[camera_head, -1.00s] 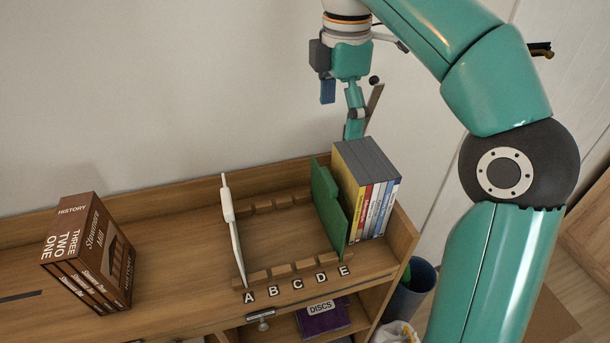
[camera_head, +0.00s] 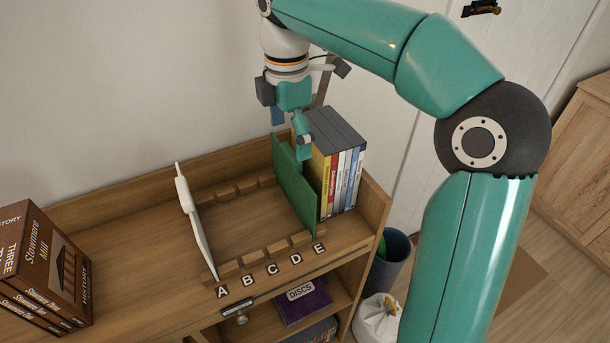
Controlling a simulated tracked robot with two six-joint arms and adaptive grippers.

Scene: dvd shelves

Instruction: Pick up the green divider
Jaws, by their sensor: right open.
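The green divider (camera_head: 291,187) stands upright across the wooden shelf top, close to the slot marked E and just left of the row of DVD cases (camera_head: 341,170). My right gripper (camera_head: 303,150) hangs from above at the divider's upper edge, beside the DVDs. It is open, and one finger shows in front of the DVD row. The other finger is partly hidden, and I cannot tell whether the gripper touches the divider. My left gripper is not in view.
A white divider (camera_head: 193,220) stands at slot A. Brown history boxes (camera_head: 42,265) stand at the left. The shelf between the dividers is clear.

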